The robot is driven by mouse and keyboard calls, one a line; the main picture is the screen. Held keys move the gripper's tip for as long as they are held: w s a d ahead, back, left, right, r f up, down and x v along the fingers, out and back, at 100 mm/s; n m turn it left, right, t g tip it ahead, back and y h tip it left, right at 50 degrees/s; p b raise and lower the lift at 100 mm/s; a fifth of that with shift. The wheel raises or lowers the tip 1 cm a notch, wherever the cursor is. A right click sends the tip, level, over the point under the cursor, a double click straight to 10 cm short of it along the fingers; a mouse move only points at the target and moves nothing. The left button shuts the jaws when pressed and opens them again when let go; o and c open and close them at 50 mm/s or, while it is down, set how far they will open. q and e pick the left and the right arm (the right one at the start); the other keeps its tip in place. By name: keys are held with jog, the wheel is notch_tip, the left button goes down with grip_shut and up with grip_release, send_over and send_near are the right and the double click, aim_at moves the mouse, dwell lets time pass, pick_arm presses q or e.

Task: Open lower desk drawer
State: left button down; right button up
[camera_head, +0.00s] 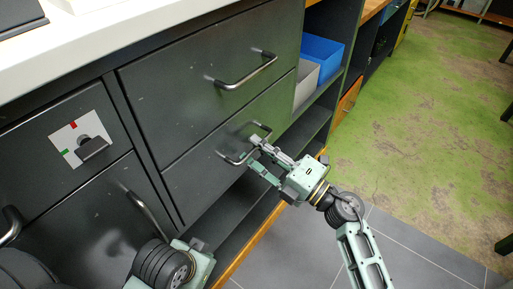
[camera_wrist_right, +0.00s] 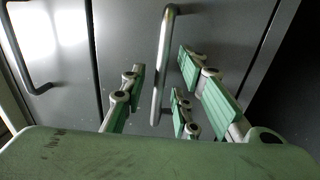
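The lower drawer (camera_head: 200,176) is a dark grey front below the upper drawer and looks closed. Its metal bar handle (camera_head: 236,161) is partly hidden by my right gripper (camera_head: 258,152). In the right wrist view the handle (camera_wrist_right: 163,50) runs between the spread fingers of the gripper (camera_wrist_right: 163,78), one on its left and two on its right. A gap shows on both sides, so the gripper is open around the handle or just in front of it; the depth is unclear. Part of my left arm shows at the bottom, but its fingers are not visible.
The upper drawer (camera_head: 205,80) and its handle (camera_head: 246,75) are above. Open shelves with a blue bin (camera_head: 322,55) and a grey bin (camera_head: 305,84) stand to the right. A cabinet door (camera_head: 75,215) is at lower left. Floor in front is clear.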

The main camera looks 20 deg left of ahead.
jog(key=shift+w+a, duration=0.15)
jog(key=shift+a, duration=0.2)
jog(key=shift+c, duration=0.5)
grip_shut()
